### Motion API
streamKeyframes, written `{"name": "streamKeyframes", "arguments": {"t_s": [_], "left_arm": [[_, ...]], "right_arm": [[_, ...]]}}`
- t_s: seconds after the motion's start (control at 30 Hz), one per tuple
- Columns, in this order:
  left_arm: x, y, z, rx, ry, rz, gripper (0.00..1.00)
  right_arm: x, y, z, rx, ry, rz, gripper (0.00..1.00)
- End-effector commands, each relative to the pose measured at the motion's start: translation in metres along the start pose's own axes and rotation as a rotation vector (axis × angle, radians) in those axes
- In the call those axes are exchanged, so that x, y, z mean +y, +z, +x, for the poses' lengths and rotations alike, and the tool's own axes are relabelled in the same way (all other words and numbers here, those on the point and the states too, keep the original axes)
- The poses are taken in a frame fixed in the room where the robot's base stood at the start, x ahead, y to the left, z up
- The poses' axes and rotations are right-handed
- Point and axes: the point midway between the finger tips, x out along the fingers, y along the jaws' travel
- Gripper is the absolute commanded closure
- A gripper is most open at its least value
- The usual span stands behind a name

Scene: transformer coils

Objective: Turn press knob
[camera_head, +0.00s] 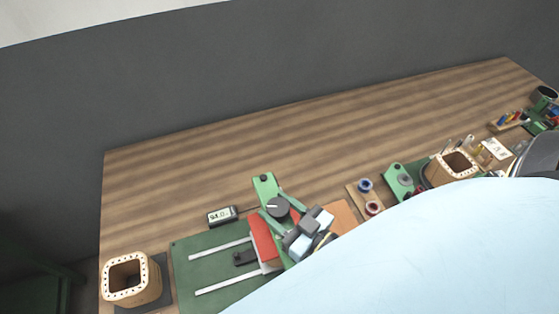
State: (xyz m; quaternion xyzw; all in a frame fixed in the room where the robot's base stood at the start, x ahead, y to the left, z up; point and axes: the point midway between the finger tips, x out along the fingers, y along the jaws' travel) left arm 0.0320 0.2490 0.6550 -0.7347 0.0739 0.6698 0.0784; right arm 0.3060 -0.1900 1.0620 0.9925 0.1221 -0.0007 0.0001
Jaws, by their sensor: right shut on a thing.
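The press is a green frame (264,186) with a red block (264,241), standing on a green base plate (210,267). Its dark round knob (277,207) with a light pointer line sits on top. My right gripper (290,217) is at the knob's near right side and is shut on it. The fingertips are small and partly hidden by the blue-grey gripper body. My left gripper is not in view.
A small display (222,216) stands left of the press. A wooden square coil form (131,280) is at the front left, another (452,167) at the right. Spools (365,185) lie between. The table's back is clear. A large pale blue shape covers the lower right.

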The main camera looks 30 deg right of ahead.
Motion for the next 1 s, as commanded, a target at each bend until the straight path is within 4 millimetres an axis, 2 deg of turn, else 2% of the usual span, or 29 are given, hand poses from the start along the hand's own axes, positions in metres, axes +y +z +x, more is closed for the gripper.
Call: {"name": "streamKeyframes", "arguments": {"t_s": [0.57,0.6,0.73,1.0], "left_arm": [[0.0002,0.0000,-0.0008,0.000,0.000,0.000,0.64],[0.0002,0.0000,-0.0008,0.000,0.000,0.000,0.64],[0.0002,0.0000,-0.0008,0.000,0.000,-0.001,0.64],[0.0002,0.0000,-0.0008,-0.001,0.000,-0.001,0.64]], "right_arm": [[0.0000,0.0000,-0.0001,0.001,0.030,0.000,0.76],[0.0000,-0.0001,-0.0001,0.001,0.030,0.000,0.50],[0.0000,-0.0002,0.0000,0.001,0.029,0.000,0.33],[0.0000,-0.0004,0.0001,0.001,0.029,0.000,0.32]]}}
